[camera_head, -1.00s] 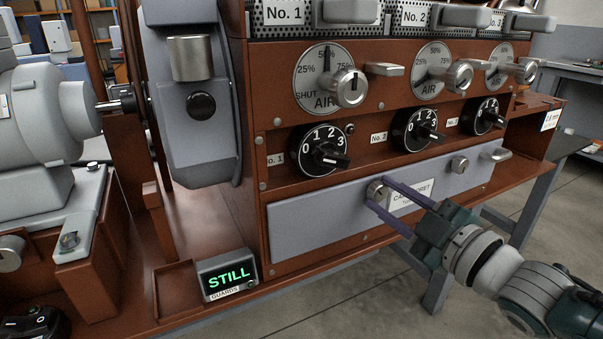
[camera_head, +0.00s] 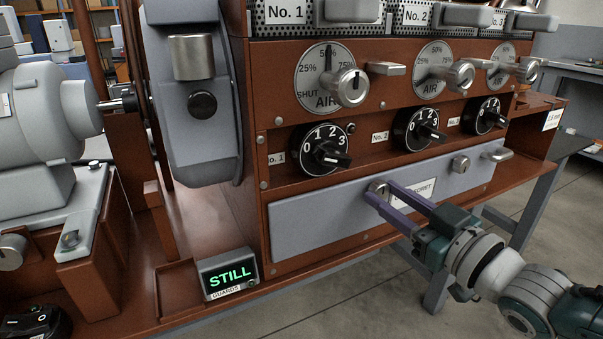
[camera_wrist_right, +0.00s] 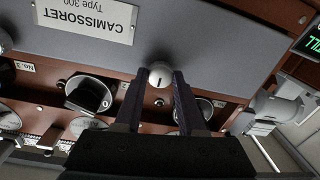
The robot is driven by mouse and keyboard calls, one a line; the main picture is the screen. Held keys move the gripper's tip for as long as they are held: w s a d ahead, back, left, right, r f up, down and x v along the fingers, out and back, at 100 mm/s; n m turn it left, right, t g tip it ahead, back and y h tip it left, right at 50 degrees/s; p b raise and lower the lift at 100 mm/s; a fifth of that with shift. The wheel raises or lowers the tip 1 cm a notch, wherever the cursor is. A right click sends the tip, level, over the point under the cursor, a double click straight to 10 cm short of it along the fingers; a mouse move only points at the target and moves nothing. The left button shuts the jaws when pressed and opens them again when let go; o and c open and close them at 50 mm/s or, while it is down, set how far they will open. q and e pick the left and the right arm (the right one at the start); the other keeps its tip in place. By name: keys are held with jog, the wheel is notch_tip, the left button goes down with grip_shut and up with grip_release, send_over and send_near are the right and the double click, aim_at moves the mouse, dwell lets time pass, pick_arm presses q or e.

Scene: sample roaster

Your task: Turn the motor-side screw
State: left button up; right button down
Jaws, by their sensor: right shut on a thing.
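The motor-side screw (camera_head: 379,188) is a round metal knob at the left of the CAMISSORET label on the grey front panel (camera_head: 315,220). My right gripper (camera_head: 381,191) has its two purple-grey fingers on either side of it and is shut on it. In the right wrist view the screw's slotted face (camera_wrist_right: 160,73) shows between the fingertips (camera_wrist_right: 159,84). A second, similar screw (camera_head: 460,164) stands free farther right on the panel. My left gripper is not in view.
Three black numbered knobs, the first at left (camera_head: 326,152), sit just above the panel. A metal handle (camera_head: 497,154) projects at its right end. A small STILL display (camera_head: 230,275) stands at lower left. The grey motor (camera_head: 40,115) is far left. Open floor lies in front.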

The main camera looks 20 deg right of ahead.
dwell(0.5)
jog(key=c, duration=0.5)
grip_release()
jog(key=shift+s, duration=0.3)
jog(key=s+d+p, duration=0.1)
jog(key=s+p, duration=0.1)
jog(key=s, duration=0.7)
jog(key=shift+s+p, duration=0.15)
jog(key=shift+p, duration=0.15)
jog(key=shift+d, duration=0.1)
